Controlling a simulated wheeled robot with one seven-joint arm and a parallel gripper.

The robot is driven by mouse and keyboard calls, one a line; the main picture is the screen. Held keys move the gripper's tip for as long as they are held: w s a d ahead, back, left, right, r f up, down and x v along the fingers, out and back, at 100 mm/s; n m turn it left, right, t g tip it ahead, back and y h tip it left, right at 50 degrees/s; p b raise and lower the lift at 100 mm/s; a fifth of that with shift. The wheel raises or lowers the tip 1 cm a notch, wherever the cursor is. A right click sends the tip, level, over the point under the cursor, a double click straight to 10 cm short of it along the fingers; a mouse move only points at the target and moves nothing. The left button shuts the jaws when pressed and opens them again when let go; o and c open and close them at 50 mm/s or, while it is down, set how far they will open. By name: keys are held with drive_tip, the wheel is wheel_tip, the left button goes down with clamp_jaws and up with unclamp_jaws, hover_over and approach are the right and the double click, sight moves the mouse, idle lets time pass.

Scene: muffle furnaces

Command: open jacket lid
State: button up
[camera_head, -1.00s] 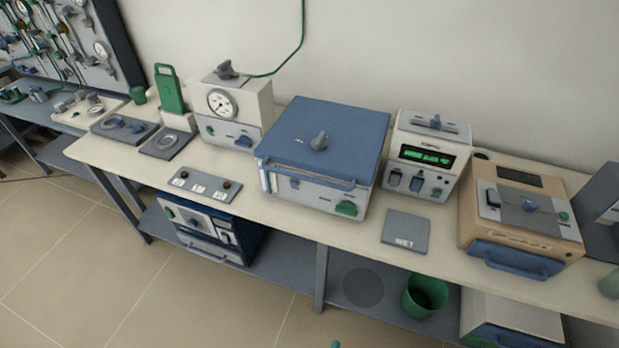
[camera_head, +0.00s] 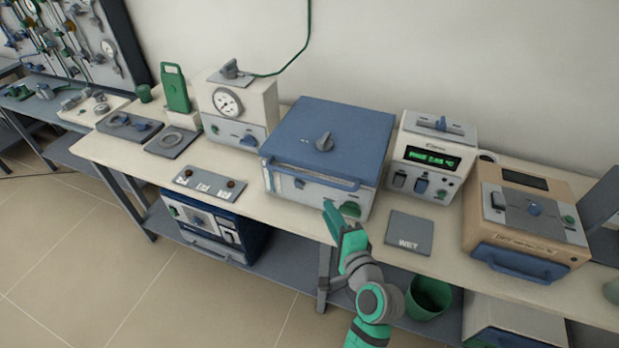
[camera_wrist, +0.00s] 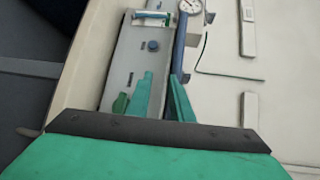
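A light grey box with a blue lid (camera_head: 335,130) stands in the middle of the bench, its lid closed. A dark knob (camera_head: 324,141) sits on top, and a blue bar handle (camera_head: 315,178) runs along the lid's front edge. My green gripper (camera_head: 331,208) is in front of the box's lower right, near its green knob (camera_head: 350,209). In the wrist view my two fingers (camera_wrist: 162,76) are spread with nothing between them. The box's front panel (camera_wrist: 135,62) and blue lid edge (camera_wrist: 179,48) lie beyond them.
A display unit (camera_head: 432,158) and a tan device (camera_head: 527,220) stand to the right; a gauge unit (camera_head: 238,108) stands to the left. A flat "WET" pad (camera_head: 408,229) and a switch panel (camera_head: 209,185) lie on the bench. A green bin (camera_head: 428,297) is below.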

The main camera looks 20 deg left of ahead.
sight(309, 178)
drive_tip(key=shift+g+y, duration=0.5)
drive_tip(key=shift+y, duration=0.2)
drive_tip(key=w+a, duration=0.3)
drive_tip(key=w+a+r, duration=0.1)
drive_tip(key=w+a, duration=0.1)
drive_tip(key=a, duration=0.1)
drive_tip(key=w+a+r, duration=0.1)
drive_tip(key=w+a, duration=0.1)
drive_tip(key=w, duration=0.1)
drive_tip(key=shift+w+a, duration=0.35)
drive_tip(key=shift+a, duration=0.05)
drive_tip(key=shift+c, duration=0.3)
clamp_jaws()
